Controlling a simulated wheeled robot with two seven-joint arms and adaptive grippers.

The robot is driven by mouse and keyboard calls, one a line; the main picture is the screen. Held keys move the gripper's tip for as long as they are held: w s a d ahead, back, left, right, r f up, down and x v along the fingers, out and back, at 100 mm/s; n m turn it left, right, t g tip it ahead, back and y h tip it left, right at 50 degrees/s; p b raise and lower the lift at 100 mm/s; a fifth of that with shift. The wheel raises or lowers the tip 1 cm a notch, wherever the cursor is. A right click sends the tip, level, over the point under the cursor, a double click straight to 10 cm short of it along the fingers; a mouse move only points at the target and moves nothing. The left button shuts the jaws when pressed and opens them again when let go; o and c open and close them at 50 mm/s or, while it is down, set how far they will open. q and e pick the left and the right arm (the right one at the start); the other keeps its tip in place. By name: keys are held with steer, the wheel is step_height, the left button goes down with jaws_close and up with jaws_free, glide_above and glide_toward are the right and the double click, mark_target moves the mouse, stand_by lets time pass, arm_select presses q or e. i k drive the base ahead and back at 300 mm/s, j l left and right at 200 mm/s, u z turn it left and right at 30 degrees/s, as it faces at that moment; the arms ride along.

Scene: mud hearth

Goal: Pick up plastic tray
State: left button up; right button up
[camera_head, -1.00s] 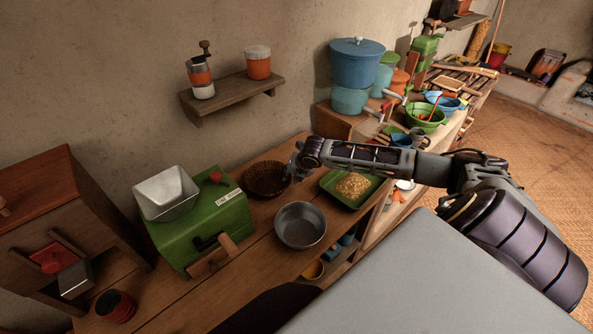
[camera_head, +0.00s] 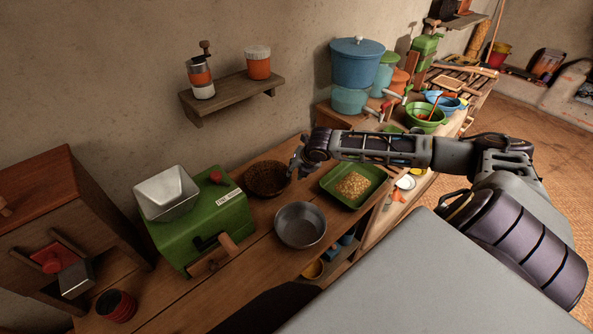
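A green tray (camera_head: 371,192) holding a pile of yellow-brown grain (camera_head: 353,185) lies on the wooden counter, right of centre; I take it to be the plastic tray. My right arm reaches in from the right, above and behind the tray. My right gripper (camera_head: 295,168) hangs left of the tray, near the right rim of a dark woven basket (camera_head: 265,179), apart from the tray. Its fingers are small and dark, so I cannot tell whether they are open. My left gripper is not in view.
A grey metal bowl (camera_head: 300,226) stands on the counter in front of the tray. A green mill (camera_head: 204,228) with a metal hopper stands to the left. Blue pots (camera_head: 357,65) stand behind my arm. A wall shelf (camera_head: 232,97) holds a grinder and a jar.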

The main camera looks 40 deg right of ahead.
mark_target(351, 184)
steer(key=z, duration=1.8)
